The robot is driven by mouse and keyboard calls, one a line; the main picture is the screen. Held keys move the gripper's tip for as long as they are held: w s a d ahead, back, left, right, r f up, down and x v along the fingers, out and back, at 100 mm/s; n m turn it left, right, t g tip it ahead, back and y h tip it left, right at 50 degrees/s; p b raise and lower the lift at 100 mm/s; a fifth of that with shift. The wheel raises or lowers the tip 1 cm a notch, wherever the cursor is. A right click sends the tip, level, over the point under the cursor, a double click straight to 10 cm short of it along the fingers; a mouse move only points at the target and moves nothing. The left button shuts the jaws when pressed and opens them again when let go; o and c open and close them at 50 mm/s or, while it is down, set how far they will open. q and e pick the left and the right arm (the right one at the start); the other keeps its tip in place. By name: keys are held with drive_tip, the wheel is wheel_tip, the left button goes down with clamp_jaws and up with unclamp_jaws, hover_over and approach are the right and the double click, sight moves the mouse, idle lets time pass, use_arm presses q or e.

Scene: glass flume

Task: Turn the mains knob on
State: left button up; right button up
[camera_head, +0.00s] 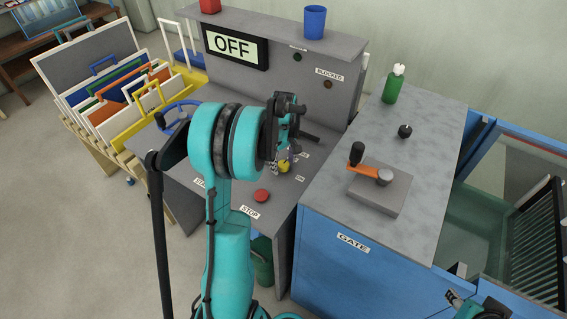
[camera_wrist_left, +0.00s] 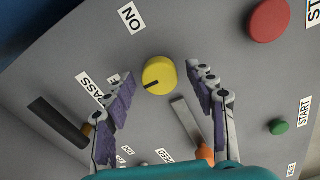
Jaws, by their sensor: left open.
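The yellow mains knob (camera_wrist_left: 160,70) is on the grey sloped panel; its black mark points to the left in the wrist view, not at the ON label (camera_wrist_left: 131,17) above it. In the head view the knob (camera_head: 284,166) shows just below my left gripper (camera_head: 288,153). My left gripper (camera_wrist_left: 165,88) is open, with one finger on each side of the knob; I cannot tell whether they touch it. The display (camera_head: 235,46) reads OFF.
A red stop button (camera_head: 261,196), a green START button (camera_wrist_left: 278,126), an orange-ended lever (camera_wrist_left: 205,153) and a dark bar handle (camera_wrist_left: 57,122) surround the knob. The gate crank (camera_head: 368,170) stands on the blue cabinet to the right. A blue cup (camera_head: 314,22) is on the top shelf.

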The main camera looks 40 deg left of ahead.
use_arm(q)
drive_tip(key=c, duration=1.2)
drive_tip(key=shift+o, duration=0.2)
drive_tip(key=shift+m, duration=0.3)
drive_tip(key=m, duration=0.3)
drive_tip(key=shift+m, duration=0.3)
drive_tip(key=m, duration=0.4)
drive_tip(key=shift+m, duration=0.3)
drive_tip(key=m, duration=0.4)
drive_tip(key=shift+m, duration=2.5)
